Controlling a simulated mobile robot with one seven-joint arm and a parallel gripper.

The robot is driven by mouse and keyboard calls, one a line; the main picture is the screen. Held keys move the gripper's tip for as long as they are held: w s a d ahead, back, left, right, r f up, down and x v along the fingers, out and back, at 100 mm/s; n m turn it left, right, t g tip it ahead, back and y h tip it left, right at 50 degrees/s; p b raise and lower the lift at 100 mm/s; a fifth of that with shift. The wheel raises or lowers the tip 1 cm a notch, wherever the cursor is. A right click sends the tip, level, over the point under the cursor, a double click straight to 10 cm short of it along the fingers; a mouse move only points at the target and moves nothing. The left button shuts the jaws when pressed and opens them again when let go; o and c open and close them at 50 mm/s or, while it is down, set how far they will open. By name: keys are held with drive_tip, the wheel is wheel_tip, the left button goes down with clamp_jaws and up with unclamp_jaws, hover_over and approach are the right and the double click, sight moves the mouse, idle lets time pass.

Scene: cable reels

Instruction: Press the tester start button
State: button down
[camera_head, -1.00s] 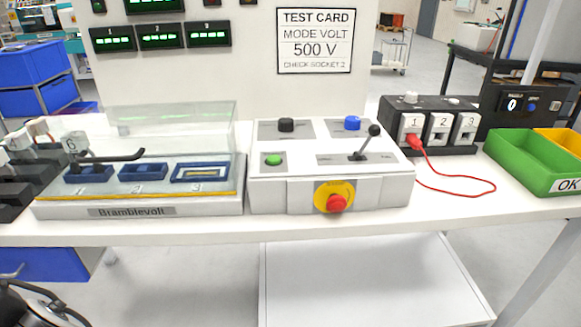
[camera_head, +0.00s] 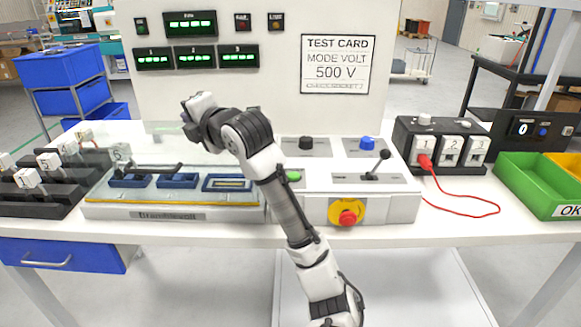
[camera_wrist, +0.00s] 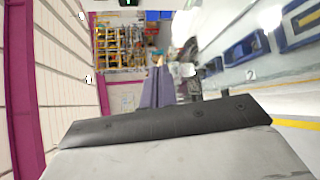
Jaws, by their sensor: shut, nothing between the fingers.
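The control box (camera_head: 400,203) stands on the white bench with a green button (camera_head: 294,176), a black knob (camera_head: 305,143), a blue knob (camera_head: 367,143), a lever and a red stop button on yellow (camera_head: 348,217). I cannot read which is the start button. In the wrist view my gripper (camera_wrist: 158,90) is shut and empty, beside the blue-socketed fixture. In the head view its fingers are hidden or too small to tell, near the upper left end of my arm.
The Bramblevolt fixture (camera_head: 160,214) with blue sockets and a clear cover is left of the box. A black socket block (camera_head: 448,165) with a red lead, and a green bin (camera_head: 530,180), stand right. The test card (camera_head: 337,64) reads 500 V. Dark blocks with white parts lie far left.

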drive_tip(key=w+d+h, duration=0.1)
drive_tip(key=d, duration=0.3)
drive_tip(key=w+d+f+n+g+h+p, duration=0.1)
drive_tip(key=d, duration=0.3)
drive_tip(key=w+d+n+g+h, duration=0.1)
drive_tip(key=d+h, duration=0.1)
drive_tip(key=d, duration=0.3)
drive_tip(key=shift+f+p, duration=0.3)
drive_tip(key=shift+f, duration=0.05)
drive_tip(key=n+g+h+p, duration=0.1)
drive_tip(key=n+g+h, duration=0.1)
hover_over(296, 176)
drive_tip(key=f, duration=0.1)
drive_tip(key=shift+s, duration=0.1)
drive_tip(key=shift+f, duration=0.1)
wheel_tip(296, 176, down, 9)
drive_tip(key=b, duration=0.6)
drive_tip(key=shift+r+b, duration=0.2)
drive_tip(key=shift+b, duration=0.1)
drive_tip(key=shift+f, duration=0.15)
drive_tip(key=shift+f, duration=0.3)
